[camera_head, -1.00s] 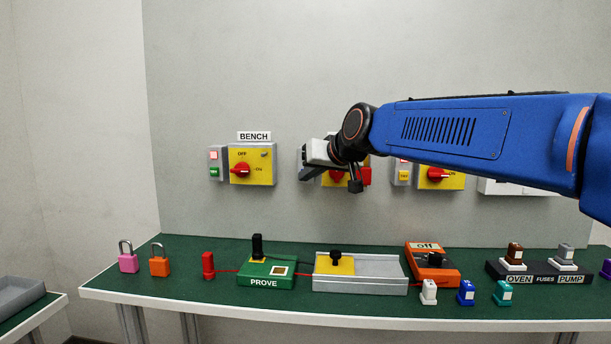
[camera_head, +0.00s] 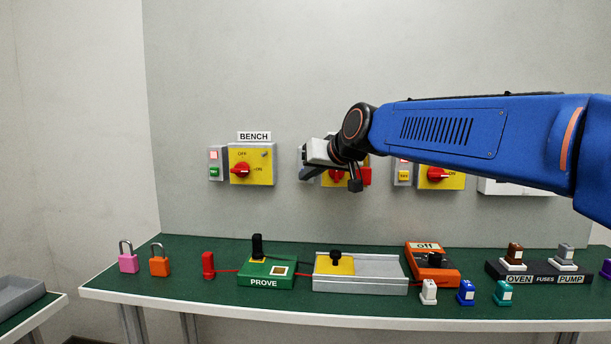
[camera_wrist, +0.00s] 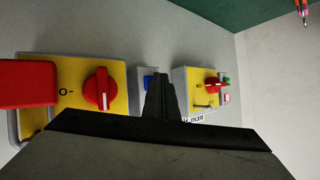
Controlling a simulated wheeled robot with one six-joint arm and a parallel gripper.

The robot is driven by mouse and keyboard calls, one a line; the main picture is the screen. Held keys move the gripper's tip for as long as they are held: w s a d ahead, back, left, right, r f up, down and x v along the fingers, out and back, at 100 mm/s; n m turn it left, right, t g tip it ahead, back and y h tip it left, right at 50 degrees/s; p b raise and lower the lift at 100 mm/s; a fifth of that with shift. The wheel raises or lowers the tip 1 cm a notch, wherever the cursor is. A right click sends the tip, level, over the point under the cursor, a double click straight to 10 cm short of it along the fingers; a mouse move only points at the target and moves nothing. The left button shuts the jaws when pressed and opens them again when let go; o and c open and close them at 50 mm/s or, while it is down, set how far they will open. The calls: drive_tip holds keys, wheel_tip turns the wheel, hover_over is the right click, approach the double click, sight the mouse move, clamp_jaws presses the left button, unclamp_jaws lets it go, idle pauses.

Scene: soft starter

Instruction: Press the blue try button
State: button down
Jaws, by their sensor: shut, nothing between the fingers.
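The blue try button (camera_wrist: 149,82) shows in the wrist view on a small grey box beside a yellow switch panel (camera_wrist: 70,68) with a red knob (camera_wrist: 102,88). My gripper (camera_wrist: 160,80) is shut and empty, and its fingertips overlap the button's right side in that view. I cannot tell whether they touch it. In the head view my gripper (camera_head: 304,174) is in front of the middle switch panel on the wall. The blue button is hidden behind it there. The red knob of that panel (camera_head: 336,177) shows just to the right of the fingers.
A red block (camera_head: 366,176) hangs at the middle panel's right side. The BENCH panel (camera_head: 251,164) is to the left, and another switch panel (camera_head: 440,178) is to the right. Below, the green bench (camera_head: 190,280) holds padlocks, a PROVE box (camera_head: 265,271) and several fuses.

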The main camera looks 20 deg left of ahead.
drive_tip(key=shift+s, duration=0.1)
drive_tip(key=shift+s+d, duration=0.2)
drive_tip(key=shift+s, duration=0.45)
drive_tip(key=s, duration=0.2)
drive_tip(key=s+d, duration=0.1)
drive_tip(key=s, duration=0.2)
drive_tip(key=shift+d, duration=0.1)
idle(0.8)
